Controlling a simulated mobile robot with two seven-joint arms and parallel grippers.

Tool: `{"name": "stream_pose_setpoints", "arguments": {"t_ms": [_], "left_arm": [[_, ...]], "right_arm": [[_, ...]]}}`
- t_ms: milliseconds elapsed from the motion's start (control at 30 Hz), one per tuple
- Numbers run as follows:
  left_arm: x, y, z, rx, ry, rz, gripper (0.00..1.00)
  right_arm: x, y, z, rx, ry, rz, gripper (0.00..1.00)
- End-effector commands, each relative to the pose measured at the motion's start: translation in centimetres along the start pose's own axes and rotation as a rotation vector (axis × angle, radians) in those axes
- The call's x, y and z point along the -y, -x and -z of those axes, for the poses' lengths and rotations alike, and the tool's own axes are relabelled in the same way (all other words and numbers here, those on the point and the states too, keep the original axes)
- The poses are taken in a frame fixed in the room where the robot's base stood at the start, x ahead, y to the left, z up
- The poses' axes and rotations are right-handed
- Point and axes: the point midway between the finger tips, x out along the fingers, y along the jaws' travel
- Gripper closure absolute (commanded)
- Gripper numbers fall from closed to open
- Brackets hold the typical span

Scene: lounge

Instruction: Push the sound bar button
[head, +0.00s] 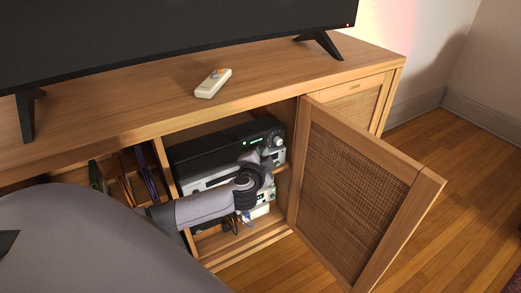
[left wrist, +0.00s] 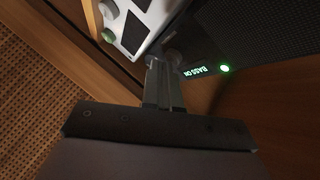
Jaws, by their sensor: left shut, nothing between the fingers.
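The black sound bar (head: 205,150) lies on the cabinet's upper inner level, with a small green display and light on its front. In the left wrist view its dark front (left wrist: 250,35) shows lit text reading "BASS ON" and a round green light (left wrist: 225,68). My left gripper (head: 258,157) is inside the cabinet opening, at the right part of the device's front. Its fingers (left wrist: 164,60) are shut and empty, with the tips at or very near a round grey knob (left wrist: 174,57); I cannot tell whether they touch. The right gripper is not in view.
A woven-panel door (head: 355,185) stands open right of the opening. Silver-white equipment (left wrist: 135,25) lies close to the fingers. A television (head: 150,25) and a pale remote (head: 213,83) stand on the cabinet top (head: 130,105). Wooden floor (head: 460,190) is clear at right.

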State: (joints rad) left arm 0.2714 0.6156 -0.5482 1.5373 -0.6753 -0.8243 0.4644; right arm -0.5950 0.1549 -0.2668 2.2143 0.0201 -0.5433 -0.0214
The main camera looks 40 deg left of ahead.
Motion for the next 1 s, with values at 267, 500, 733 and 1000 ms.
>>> {"name": "stream_pose_setpoints", "arguments": {"t_ms": [267, 500, 733, 1000], "left_arm": [[-0.3, 0.5, 0.3, 0.001, 0.0, 0.001, 1.0], [-0.6, 0.8, 0.5, 0.0, 0.001, -0.001, 1.0], [-1.7, 2.3, 1.7, 0.0, 0.002, -0.003, 1.0], [-3.0, 4.1, 3.0, 0.0, 0.001, -0.001, 1.0]], "right_arm": [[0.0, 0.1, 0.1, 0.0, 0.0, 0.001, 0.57], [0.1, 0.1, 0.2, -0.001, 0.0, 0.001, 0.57], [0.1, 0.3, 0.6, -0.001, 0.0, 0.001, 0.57], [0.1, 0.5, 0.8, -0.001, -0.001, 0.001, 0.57]]}}
